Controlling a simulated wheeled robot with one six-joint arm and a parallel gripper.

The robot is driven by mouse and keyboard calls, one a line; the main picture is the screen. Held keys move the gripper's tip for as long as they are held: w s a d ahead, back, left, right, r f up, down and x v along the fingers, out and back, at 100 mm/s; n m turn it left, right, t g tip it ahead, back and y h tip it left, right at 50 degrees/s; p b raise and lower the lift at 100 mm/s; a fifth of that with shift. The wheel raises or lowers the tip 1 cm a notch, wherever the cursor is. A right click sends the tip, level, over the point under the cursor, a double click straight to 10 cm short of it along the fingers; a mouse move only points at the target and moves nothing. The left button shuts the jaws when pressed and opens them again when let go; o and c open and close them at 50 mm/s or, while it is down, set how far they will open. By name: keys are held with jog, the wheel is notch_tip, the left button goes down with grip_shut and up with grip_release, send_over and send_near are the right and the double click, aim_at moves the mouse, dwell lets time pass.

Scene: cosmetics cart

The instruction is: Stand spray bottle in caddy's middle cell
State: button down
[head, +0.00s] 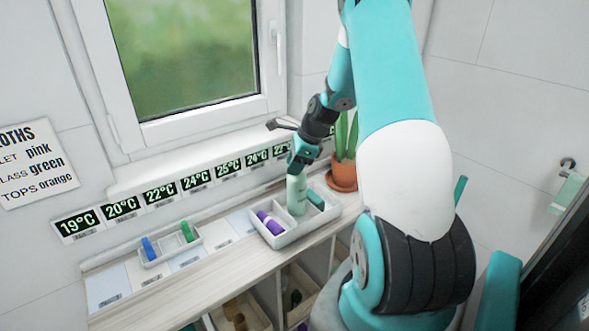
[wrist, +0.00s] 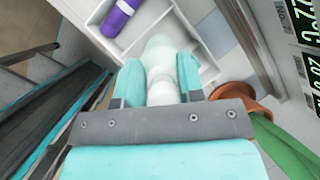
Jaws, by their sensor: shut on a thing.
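The white caddy (head: 275,243) stands on the wooden counter, with a purple bottle (head: 269,222) lying in its left cell. The spray bottle (head: 296,196) is pale green and looks upright. My gripper (head: 300,166) is shut on its upper part from above. The bottle's lower end is at the caddy's middle cell; I cannot tell if it touches the floor of the cell. In the wrist view, the fingers (wrist: 160,82) flank the pale bottle (wrist: 160,52), with the caddy (wrist: 92,22) beyond.
A potted plant (head: 343,172) stands close to the right of my gripper. A smaller white tray (head: 164,258) with blue and green items sits at left. Temperature-like labels (head: 160,192) line the wall. The window ledge (head: 200,150) is behind. Open shelf bays lie under the counter.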

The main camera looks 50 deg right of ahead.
jog(key=shift+f, duration=1.3)
jog(key=c, duration=0.7)
grip_release()
jog(key=shift+c, duration=0.2)
jog(key=b+v, duration=0.2)
jog(key=v, duration=1)
jog(key=w+a+r+n+g+y, duration=0.1)
jog(key=a+r+n, duration=0.2)
jog(key=a+n, duration=0.65)
jog(key=w+a+r+n+g, duration=0.1)
jog(key=a+r+n, duration=0.3)
jog(key=a, duration=1)
jog(key=s+a+n+g, duration=0.2)
jog(key=s+a+n, duration=1.6)
jog(key=a+n, duration=0.1)
jog(key=shift+s+a+r+n+y, duration=0.25)
jog(key=shift+a+r+n+y, duration=0.15)
jog(key=shift+n, duration=0.45)
